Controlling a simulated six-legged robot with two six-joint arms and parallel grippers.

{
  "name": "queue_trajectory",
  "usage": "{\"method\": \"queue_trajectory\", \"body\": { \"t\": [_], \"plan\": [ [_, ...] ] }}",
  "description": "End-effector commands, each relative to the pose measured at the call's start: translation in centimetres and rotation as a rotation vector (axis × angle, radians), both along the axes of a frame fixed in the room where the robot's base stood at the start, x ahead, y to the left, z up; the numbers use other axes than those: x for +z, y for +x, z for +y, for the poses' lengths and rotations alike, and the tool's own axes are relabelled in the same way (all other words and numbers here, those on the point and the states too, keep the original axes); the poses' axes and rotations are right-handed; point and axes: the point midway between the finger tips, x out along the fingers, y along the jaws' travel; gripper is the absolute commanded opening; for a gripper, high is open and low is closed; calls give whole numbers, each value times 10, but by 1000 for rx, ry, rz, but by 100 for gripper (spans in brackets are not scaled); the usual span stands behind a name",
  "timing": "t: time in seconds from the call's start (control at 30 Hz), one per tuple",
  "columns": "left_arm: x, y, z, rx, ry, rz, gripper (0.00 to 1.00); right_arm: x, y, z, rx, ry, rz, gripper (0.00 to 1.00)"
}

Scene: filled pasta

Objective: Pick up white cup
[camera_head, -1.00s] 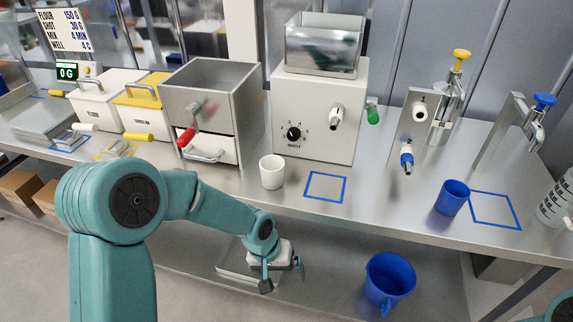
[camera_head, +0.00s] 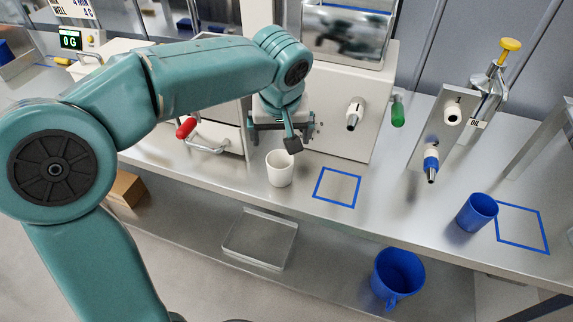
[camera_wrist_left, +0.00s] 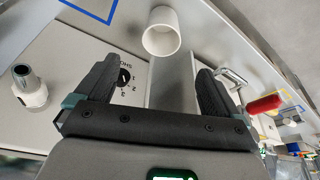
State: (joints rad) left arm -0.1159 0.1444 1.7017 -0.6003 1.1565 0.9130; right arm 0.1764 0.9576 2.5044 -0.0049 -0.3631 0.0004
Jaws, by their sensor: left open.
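The white cup (camera_head: 280,168) stands upright on the steel counter, left of a blue outlined square. It also shows in the left wrist view (camera_wrist_left: 161,32), beyond the fingertips, with its open mouth visible. My left gripper (camera_head: 285,145) is open and empty, above and just behind the cup in the head view. In the left wrist view its two fingers (camera_wrist_left: 155,72) are spread apart, with the cup ahead of the gap between them and not touching. My right gripper is not in view.
The white machine (camera_head: 345,125) with a dial stands behind the cup. A red-handled drawer (camera_head: 215,140) is to the left. A blue outlined square (camera_head: 337,187) is bare. A blue cup (camera_head: 477,212) stands to the right. A blue bucket (camera_head: 397,278) and a steel tray (camera_head: 260,240) are lower down.

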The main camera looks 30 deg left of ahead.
Motion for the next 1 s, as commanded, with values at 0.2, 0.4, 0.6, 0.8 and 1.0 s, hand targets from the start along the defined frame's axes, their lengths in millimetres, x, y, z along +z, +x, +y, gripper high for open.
{"method": "queue_trajectory", "body": {
  "t": [0.2, 0.4, 0.6, 0.8, 1.0],
  "plan": [
    [-50, 5, 9, 3, 0, 10, 96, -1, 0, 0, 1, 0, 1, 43],
    [-87, 15, 15, 1, -1, 6, 96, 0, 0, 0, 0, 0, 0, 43],
    [-102, 21, 18, -2, -2, 5, 96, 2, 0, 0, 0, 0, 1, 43],
    [-132, 27, 22, -4, -1, 9, 96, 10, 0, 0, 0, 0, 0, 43],
    [-149, 34, 26, -4, -2, 3, 96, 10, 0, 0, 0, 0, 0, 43]
  ]
}}
